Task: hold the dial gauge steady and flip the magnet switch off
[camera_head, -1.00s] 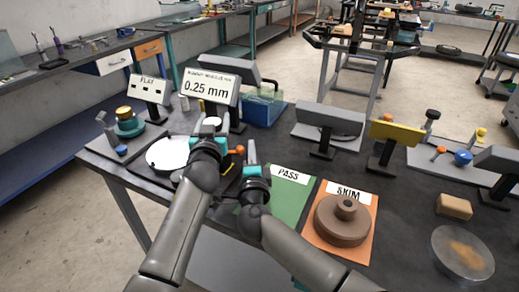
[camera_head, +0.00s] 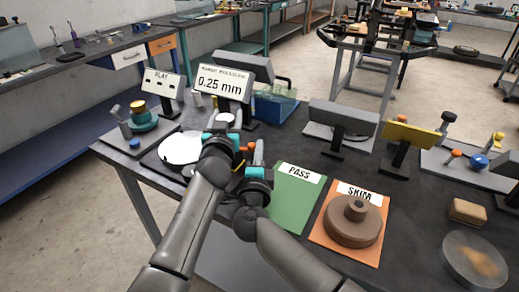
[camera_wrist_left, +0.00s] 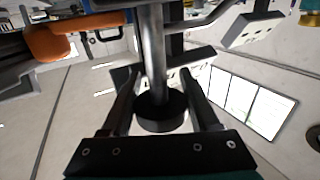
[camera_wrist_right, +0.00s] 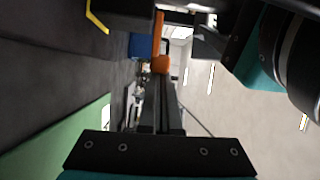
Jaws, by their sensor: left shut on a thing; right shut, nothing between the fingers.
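The dial gauge (camera_head: 226,118) shows as a small pale round face just above my left gripper (camera_head: 221,137) in the head view. In the left wrist view, my left gripper's fingers (camera_wrist_left: 165,100) are shut around a dark cylinder (camera_wrist_left: 160,112) on a metal rod (camera_wrist_left: 152,50), apparently part of the gauge. My right gripper (camera_head: 257,152) is shut and empty, just right of an orange knob (camera_head: 251,146), apparently the magnet switch. The right wrist view shows the orange knob (camera_wrist_right: 161,64) just beyond the shut fingertips; I cannot tell whether they touch. My arms hide the gauge base.
A display (camera_head: 222,84) reads 0.25 mm behind the gauge. A white disc (camera_head: 180,148) lies left of my left gripper. The green PASS mat (camera_head: 293,205) is to the right, then the orange SKIM mat (camera_head: 325,238) with a brown stepped part (camera_head: 350,228).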

